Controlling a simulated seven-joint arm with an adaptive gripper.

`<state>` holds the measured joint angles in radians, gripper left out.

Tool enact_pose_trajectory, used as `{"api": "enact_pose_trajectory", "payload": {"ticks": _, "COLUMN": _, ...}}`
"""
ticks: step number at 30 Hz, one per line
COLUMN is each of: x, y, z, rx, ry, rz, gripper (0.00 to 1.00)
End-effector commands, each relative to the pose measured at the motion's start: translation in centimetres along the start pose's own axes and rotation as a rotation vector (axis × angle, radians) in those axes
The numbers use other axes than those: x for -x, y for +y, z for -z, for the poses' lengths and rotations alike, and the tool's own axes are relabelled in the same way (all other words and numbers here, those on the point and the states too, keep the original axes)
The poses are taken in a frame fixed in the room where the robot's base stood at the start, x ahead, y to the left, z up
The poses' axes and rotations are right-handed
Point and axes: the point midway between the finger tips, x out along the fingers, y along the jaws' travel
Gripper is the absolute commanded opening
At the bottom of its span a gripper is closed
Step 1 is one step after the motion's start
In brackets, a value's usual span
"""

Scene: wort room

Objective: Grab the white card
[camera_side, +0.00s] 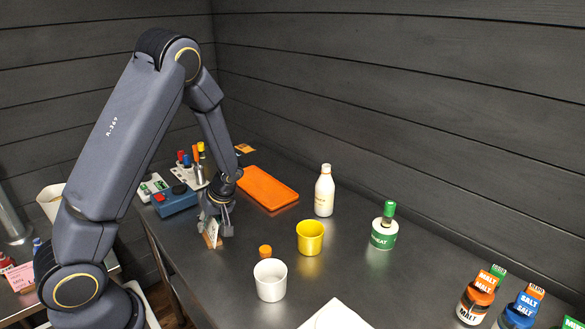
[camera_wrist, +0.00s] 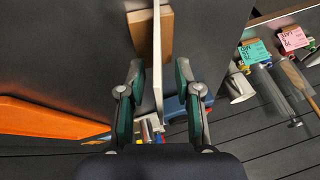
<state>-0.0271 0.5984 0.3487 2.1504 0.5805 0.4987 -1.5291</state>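The white card (camera_wrist: 157,45) stands edge-on in a small wooden holder (camera_wrist: 141,38) in the wrist view. In the side view the card (camera_side: 211,228) is a small pale upright shape at my gripper, partly covered by its fingers. My gripper (camera_wrist: 159,72) is open, with one green-padded finger on each side of the card. A gap shows between the card and each finger. In the side view my gripper (camera_side: 217,222) points down at the holder, low over the dark table.
A blue box (camera_side: 175,200) and a pen rack (camera_side: 190,172) stand behind my gripper; an orange board (camera_side: 267,188) lies to its right.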

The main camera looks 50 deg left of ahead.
Motion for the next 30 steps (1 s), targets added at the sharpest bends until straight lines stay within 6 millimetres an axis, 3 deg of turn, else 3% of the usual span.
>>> {"api": "enact_pose_trajectory", "payload": {"ticks": 5, "x": 0.03, "y": 0.00, "z": 0.01, "rx": 0.000, "ry": 0.000, "rz": 0.000, "gripper": 0.32}}
{"api": "enact_pose_trajectory", "payload": {"ticks": 14, "x": 0.06, "y": 0.00, "z": 0.01, "rx": 0.001, "ry": 0.000, "rz": 0.000, "gripper": 0.01}}
{"api": "enact_pose_trajectory", "payload": {"ticks": 30, "x": 0.12, "y": 0.00, "z": 0.05, "rx": 0.001, "ry": 0.000, "rz": 0.000, "gripper": 0.00}}
